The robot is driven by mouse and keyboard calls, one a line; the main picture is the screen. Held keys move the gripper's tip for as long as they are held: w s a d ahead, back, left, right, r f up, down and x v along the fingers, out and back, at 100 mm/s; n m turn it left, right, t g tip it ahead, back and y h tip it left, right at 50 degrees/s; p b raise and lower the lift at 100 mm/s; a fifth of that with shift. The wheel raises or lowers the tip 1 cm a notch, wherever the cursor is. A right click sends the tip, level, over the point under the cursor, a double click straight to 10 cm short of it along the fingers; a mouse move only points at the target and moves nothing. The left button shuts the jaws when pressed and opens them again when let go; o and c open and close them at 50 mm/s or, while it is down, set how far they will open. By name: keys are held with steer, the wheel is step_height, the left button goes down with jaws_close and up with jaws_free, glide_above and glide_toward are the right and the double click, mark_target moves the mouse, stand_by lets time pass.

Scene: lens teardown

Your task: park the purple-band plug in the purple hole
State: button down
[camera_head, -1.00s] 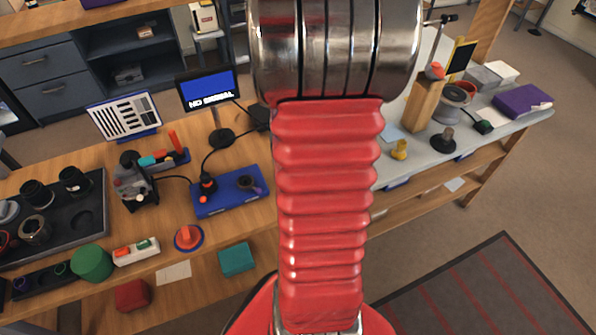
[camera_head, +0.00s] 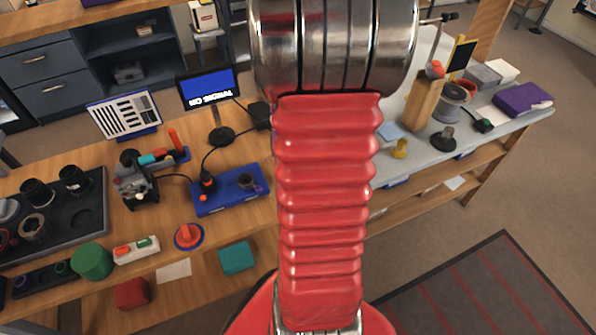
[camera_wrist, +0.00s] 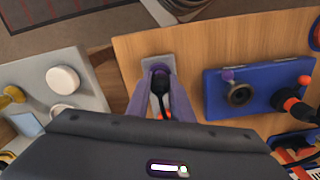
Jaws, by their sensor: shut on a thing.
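In the wrist view my gripper (camera_wrist: 161,92) has purple-grey fingers closed on a small dark plug (camera_wrist: 160,80) with a purplish end. A small grey plate lies behind it, and I cannot tell whether the plug touches it. In the head view my red arm hides the gripper and plug. A black strip (camera_head: 42,281) at the lower left of the bench carries ringed holes. The purple-ringed hole (camera_head: 21,283) is at its left, and a green-ringed one is to its right. The strip does not show in the wrist view.
The blue box (camera_head: 228,190) with a round dark fitting and an orange-ringed knob stands mid-bench; it also shows in the wrist view (camera_wrist: 215,105). A green cylinder (camera_head: 92,262) stands right beside the strip. A dark lens tray (camera_head: 90,222) lies behind it. A red button (camera_head: 188,236) is nearby.

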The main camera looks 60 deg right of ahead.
steer(key=c, duration=1.5)
jaws_free()
step_height(320, 180, up, 14)
steer(key=shift+f, duration=0.15)
stand_by(0.3)
steer(key=w+a+r+n+t, duration=0.1)
steer(key=a+r+n+t, duration=0.1)
steer(key=a, duration=0.8)
steer(key=a+r+n+t, duration=0.1)
steer(key=a+r+n, duration=0.2)
steer(key=a, duration=0.7)
steer(key=w+a+r+n+t, duration=0.1)
steer(key=a+n, duration=0.3)
steer(key=a, duration=0.6)
steer(key=shift+w+a+r+n+t, duration=0.15)
steer(key=shift+w+r+n+t, duration=0.05)
steer(key=shift+r+t, duration=0.25)
steer(key=shift+w+a+r+n+t, duration=0.15)
steer(key=shift+r+n+t, duration=0.05)
steer(key=shift+r+t, duration=0.2)
